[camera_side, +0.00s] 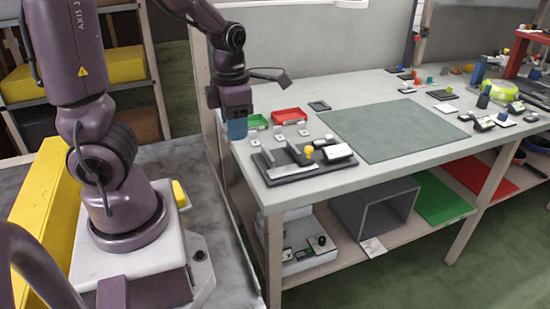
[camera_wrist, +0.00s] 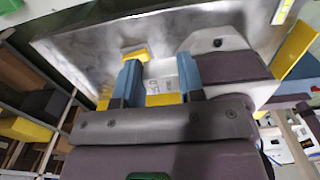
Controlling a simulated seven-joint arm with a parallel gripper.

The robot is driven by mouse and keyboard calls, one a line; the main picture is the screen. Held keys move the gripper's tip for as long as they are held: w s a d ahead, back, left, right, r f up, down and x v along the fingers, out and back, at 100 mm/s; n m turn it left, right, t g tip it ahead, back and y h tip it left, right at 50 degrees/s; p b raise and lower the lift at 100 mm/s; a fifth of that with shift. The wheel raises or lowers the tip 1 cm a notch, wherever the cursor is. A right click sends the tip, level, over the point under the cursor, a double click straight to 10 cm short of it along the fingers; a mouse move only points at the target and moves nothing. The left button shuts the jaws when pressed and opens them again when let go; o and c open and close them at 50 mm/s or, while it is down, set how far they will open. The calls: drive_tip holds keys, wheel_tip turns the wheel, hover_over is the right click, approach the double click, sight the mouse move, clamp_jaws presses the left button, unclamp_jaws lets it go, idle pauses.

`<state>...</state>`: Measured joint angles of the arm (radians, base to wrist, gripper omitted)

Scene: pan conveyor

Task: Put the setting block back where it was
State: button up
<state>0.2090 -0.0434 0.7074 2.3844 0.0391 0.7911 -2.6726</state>
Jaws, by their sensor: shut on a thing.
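The side view hides the held block. The black fixture (camera_side: 293,175) on the bench carries grey upright pieces, a yellow knob (camera_side: 309,151) and a white display unit (camera_side: 338,152).
A grey-green mat (camera_side: 390,130) lies clear to the right. Tools and small parts crowd the far right. A yellow block (camera_side: 180,193) is beside my base.

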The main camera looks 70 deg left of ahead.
drive_tip(key=w+a+f, duration=0.4)
drive_tip(key=w, duration=0.3)
hover_over(279, 158)
drive_tip(key=s, duration=0.1)
drive_tip(key=f, duration=0.4)
drive_tip(key=shift+s+d+f, duration=0.1)
drive_tip(key=shift+d+f, duration=0.2)
drive_tip(key=shift+f, duration=0.05)
drive_tip(key=f, duration=0.2)
drive_tip(key=w+f, duration=0.1)
drive_tip(key=shift+a, duration=0.25)
drive_tip(key=shift+f, duration=0.45)
drive_tip(key=o, duration=1.1)
drive_tip(key=shift+f, duration=0.1)
drive_tip(key=shift+c, duration=0.2)
